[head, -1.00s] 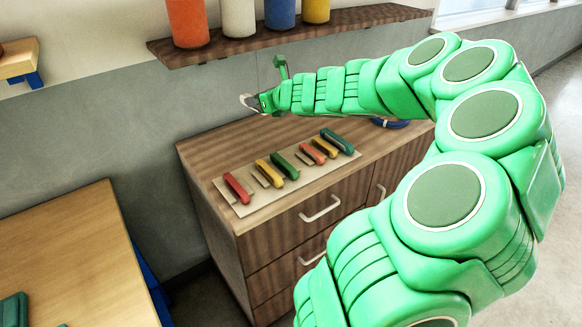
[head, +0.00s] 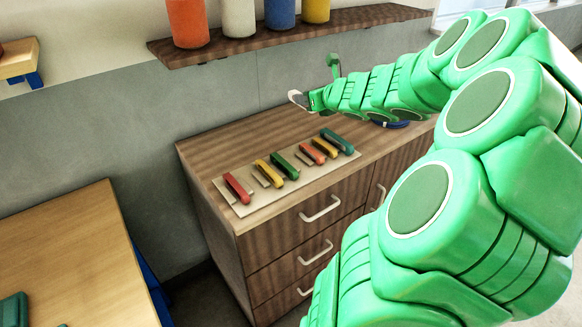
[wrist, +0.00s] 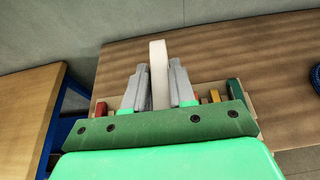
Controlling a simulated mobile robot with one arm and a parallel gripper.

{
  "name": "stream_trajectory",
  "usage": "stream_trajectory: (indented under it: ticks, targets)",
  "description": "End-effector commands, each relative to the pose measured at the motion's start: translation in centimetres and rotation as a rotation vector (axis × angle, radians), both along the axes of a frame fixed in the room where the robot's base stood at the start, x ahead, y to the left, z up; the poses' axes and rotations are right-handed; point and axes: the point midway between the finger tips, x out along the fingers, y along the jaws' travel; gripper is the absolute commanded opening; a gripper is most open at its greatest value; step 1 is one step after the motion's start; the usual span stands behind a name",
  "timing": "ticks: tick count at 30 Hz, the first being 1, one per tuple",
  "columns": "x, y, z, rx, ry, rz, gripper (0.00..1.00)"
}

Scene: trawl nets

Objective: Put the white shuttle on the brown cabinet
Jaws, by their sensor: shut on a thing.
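My gripper (head: 306,101) is shut on the white shuttle (wrist: 158,73), which stands up between the two grey fingers in the wrist view. In the head view the white shuttle (head: 296,97) shows as a small pale piece at the end of my green arm. The brown cabinet (head: 225,142) has a wood-grain top and drawers with pale handles. My gripper and the shuttle appear above the back part of its top, apart from it. The cabinet top (wrist: 215,55) also fills the middle of the wrist view.
A pale mat (head: 243,208) with several red, yellow and green shuttles lies on the cabinet's front part. A blue coil (head: 390,124) lies at its right. A shelf (head: 270,40) with several coloured spools hangs above. A wooden table (head: 75,265) stands at left. The cabinet's back left is clear.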

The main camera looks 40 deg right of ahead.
Motion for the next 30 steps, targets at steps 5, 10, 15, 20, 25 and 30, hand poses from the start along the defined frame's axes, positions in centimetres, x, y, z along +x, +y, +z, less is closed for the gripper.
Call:
stream_trajectory:
  ticks: [5, 10, 15, 20, 25, 30]
  targets:
    - [-0.5, -0.7, 0.1, 0.001, -0.001, -0.012, 0.00]
    - [-0.5, -0.7, -1.1, 0.004, -0.001, -0.014, 0.00]
    - [-0.5, -0.7, -2.2, 0.005, -0.001, -0.013, 0.00]
    - [-0.5, -0.6, -3.4, 0.007, -0.003, -0.010, 0.00]
    - [-0.5, -0.6, -5.3, 0.006, 0.000, -0.012, 0.00]
    - [-0.5, -0.6, -7.5, 0.008, -0.004, -0.012, 0.00]
